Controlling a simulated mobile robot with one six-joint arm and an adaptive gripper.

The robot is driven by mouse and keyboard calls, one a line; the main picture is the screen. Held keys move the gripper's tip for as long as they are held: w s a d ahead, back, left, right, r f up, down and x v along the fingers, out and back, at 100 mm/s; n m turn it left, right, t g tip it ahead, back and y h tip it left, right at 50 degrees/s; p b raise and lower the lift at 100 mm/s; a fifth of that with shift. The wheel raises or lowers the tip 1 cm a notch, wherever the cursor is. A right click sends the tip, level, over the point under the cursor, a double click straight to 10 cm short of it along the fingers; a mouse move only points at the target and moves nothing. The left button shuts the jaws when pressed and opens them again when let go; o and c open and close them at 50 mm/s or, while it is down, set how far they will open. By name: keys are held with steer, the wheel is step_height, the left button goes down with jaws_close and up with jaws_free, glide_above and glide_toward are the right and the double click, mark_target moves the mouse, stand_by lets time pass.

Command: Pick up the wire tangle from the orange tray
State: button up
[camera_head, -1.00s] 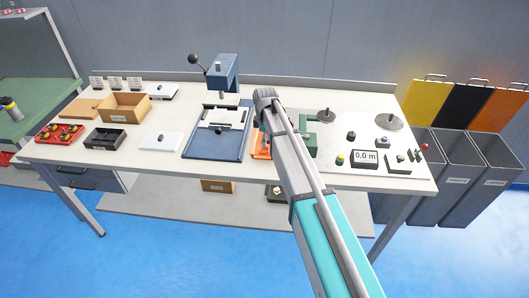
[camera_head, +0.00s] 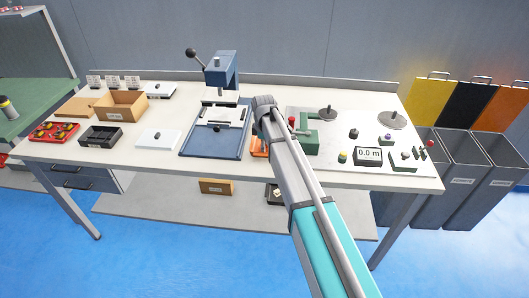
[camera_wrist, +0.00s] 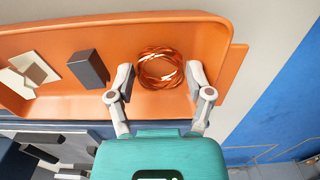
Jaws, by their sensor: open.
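The wire tangle (camera_wrist: 161,68) is a round coil of copper-orange wire lying in the right part of the orange tray (camera_wrist: 215,40) in the wrist view. My gripper (camera_wrist: 158,78) is open, with one finger on each side of the tangle. I cannot tell whether the fingers touch it. In the head view only a piece of the orange tray (camera_head: 258,148) shows beside my arm, and the tangle and my gripper's fingers are hidden there.
A dark grey block (camera_wrist: 88,69) and pale flat pieces (camera_wrist: 32,72) lie in the tray left of the tangle. A blue press (camera_head: 222,80) stands left of my arm, and a green winder (camera_head: 308,140) stands right of it.

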stand_by(0.6)
steer(key=c, duration=0.6)
steer(key=shift+r, duration=0.15)
step_height(320, 180, up, 3)
steer(key=p, duration=0.3)
steer(key=s+d+r+p, duration=0.1)
steer(key=r+p, duration=0.1)
steer(key=s+r+p, duration=0.2)
steer(key=s+d+r+p, duration=0.1)
steer(key=s+r+p, duration=0.1)
steer(key=p, duration=0.1)
steer(key=shift+s+d+r, duration=0.2)
steer(key=shift+d+r, duration=0.1)
steer(key=shift+d, duration=0.05)
steer(key=s+d+r+p, duration=0.1)
steer(key=s, duration=0.1)
steer(key=s+d+r+p, duration=0.1)
steer(key=s, duration=0.1)
steer(key=s+d+r+p, duration=0.1)
steer(key=s, duration=0.2)
steer(key=shift+s+d, duration=0.1)
steer(key=shift+d, duration=0.2)
